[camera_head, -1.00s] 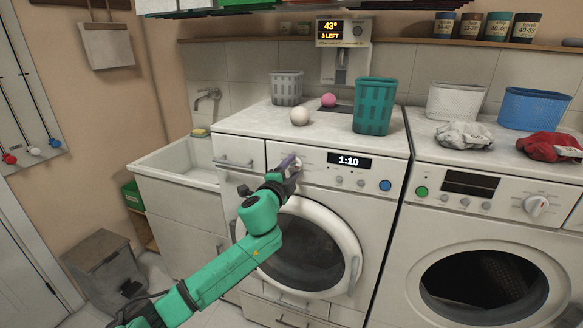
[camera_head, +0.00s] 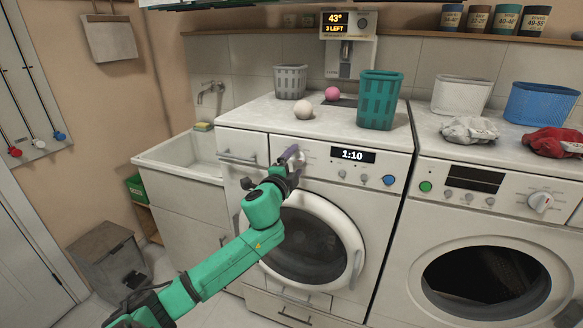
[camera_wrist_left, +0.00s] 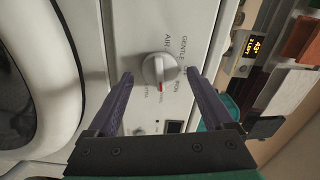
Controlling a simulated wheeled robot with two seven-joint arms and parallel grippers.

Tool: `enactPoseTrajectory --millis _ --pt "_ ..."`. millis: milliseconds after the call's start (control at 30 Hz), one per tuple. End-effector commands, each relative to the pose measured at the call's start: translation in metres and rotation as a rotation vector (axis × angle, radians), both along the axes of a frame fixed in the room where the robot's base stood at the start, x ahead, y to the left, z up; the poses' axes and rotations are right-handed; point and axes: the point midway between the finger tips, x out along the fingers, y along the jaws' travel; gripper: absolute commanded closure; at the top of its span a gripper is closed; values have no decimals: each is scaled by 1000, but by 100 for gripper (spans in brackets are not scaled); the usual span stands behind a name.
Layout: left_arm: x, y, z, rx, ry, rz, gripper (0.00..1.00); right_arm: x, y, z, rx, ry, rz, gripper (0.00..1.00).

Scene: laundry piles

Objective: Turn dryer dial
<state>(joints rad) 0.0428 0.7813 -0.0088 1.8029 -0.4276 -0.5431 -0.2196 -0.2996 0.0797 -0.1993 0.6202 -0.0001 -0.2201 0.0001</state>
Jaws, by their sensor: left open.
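The dryer is the white front-loader (camera_head: 400,130) in the middle of the head view, with a lit 1:10 display (camera_head: 352,155) on its panel. Its round pale dial (camera_wrist_left: 160,69) shows in the left wrist view, with a red mark at its edge and lettering such as GENTLE and AIR around it. My left gripper (camera_head: 291,156) is at the panel, left of the display, and largely covers the dial in the head view. In the wrist view the left gripper (camera_wrist_left: 160,75) is open, with one dark finger on each side of the dial and gaps to both. My right gripper is out of view.
A second front-loader (camera_head: 520,215) with its own knob stands at the right. A teal basket (camera_head: 379,100), a grey basket (camera_head: 290,82), a white ball (camera_head: 303,108) and a pink ball (camera_head: 332,94) are on the dryer top. A sink (camera_head: 165,160) is at the left.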

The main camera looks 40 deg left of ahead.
Motion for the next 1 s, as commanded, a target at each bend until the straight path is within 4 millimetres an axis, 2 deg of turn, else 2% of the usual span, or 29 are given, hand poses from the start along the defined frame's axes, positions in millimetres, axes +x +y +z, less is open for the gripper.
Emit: enactPoseTrajectory --millis 167,600,733,1000 --pt "-17 -6 -3 -1 2 -1 14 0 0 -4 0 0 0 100" --pt "-121 -42 -4 -5 4 0 14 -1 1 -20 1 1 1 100" --pt "-135 -47 -2 -1 2 2 14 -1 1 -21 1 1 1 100" --pt "-137 -47 0 1 0 1 14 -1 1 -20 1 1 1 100"
